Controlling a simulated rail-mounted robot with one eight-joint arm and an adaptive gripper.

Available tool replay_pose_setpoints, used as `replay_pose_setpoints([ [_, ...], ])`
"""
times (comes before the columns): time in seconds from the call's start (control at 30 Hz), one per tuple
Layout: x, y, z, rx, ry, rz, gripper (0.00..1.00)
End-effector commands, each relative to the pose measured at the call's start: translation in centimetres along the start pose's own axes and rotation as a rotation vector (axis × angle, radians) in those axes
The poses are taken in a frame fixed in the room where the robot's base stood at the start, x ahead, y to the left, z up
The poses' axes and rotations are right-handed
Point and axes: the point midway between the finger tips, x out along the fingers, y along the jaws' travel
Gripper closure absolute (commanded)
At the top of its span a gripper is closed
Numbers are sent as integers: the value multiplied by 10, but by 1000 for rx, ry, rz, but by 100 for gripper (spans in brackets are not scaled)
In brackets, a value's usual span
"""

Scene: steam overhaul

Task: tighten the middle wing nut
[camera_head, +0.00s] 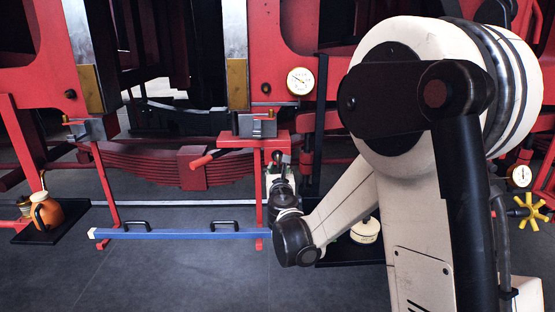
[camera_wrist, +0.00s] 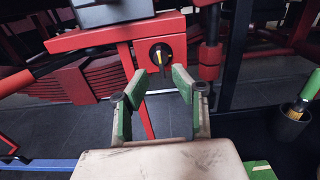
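I cannot make out a wing nut for certain in either view. My gripper (camera_wrist: 160,84) is open and empty in the wrist view, its two green-edged fingers apart. Ahead of it, a round black knob with a yellow bar (camera_wrist: 161,54) sits on the red post under a red bracket (camera_wrist: 90,39). The knob shows between and just above the fingertips, apart from them. In the head view my wrist is beside the red stand (camera_head: 235,141), and the fingers are too small to tell there.
A red lever (camera_head: 204,159) sticks out left of the stand. A blue bar with black handles (camera_head: 180,234) runs low in front. An orange jug (camera_head: 47,212) stands on a black tray at left. A yellow handwheel (camera_head: 531,211) is at right. A black cup with a brush (camera_wrist: 292,113) stands right of my gripper.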

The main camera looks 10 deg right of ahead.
Motion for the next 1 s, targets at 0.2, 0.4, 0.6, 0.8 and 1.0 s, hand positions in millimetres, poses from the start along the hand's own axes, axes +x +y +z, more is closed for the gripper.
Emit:
replay_pose_setpoints([
  [0.2, 40, -1, 0, 1, 0, -2, 75],
  [0.4, 61, 0, 0, 1, 0, -1, 75],
  [0.6, 69, 0, 0, 1, 0, -1, 75],
  [0.8, 69, -1, 0, 1, 0, -1, 75],
  [1.0, 68, -1, 0, 1, 0, -1, 99],
])
